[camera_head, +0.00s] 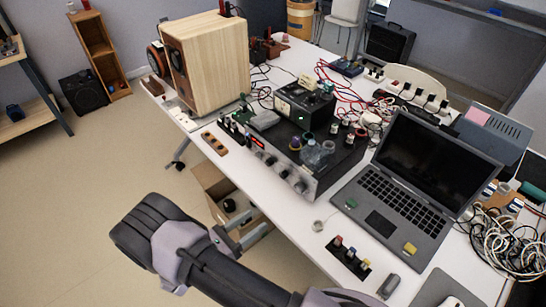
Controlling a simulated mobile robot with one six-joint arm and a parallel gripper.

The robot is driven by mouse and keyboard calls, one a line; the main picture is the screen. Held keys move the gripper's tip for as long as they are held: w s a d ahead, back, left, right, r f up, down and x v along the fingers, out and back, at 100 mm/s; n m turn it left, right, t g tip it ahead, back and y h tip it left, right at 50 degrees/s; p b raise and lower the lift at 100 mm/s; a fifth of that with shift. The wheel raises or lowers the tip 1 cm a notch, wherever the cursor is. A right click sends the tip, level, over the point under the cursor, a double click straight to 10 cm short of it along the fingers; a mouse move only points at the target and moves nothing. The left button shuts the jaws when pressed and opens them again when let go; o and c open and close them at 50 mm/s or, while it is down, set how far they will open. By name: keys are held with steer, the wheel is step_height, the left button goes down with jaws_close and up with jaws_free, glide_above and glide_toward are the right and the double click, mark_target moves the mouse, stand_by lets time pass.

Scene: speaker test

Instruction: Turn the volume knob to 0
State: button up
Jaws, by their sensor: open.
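A black amplifier with a silver front (312,190) lies on the white table, its front facing the near left edge. A row of several round knobs (285,175) runs along that front, beside a small red lit display (258,142). Which knob is for volume, and its setting, are too small to read. My gripper (260,221) is open and empty. It is in front of the table's near edge, lower in the picture than the knobs and apart from them. Its two grey fingers point right, over a cardboard box.
The cardboard box (207,181) stands under the table edge. A wooden speaker (215,62) stands behind the amplifier. A laptop (395,190) is to the right, with a small connector block (349,257) in front. Jars stand on the amplifier. Open floor lies left.

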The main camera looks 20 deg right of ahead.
mark_target(297, 190)
steer(key=b+x, duration=0.4)
steer(key=x, duration=1.3)
steer(key=shift+s+d+r, duration=0.1)
steer(key=shift+s, duration=0.05)
jaws_close()
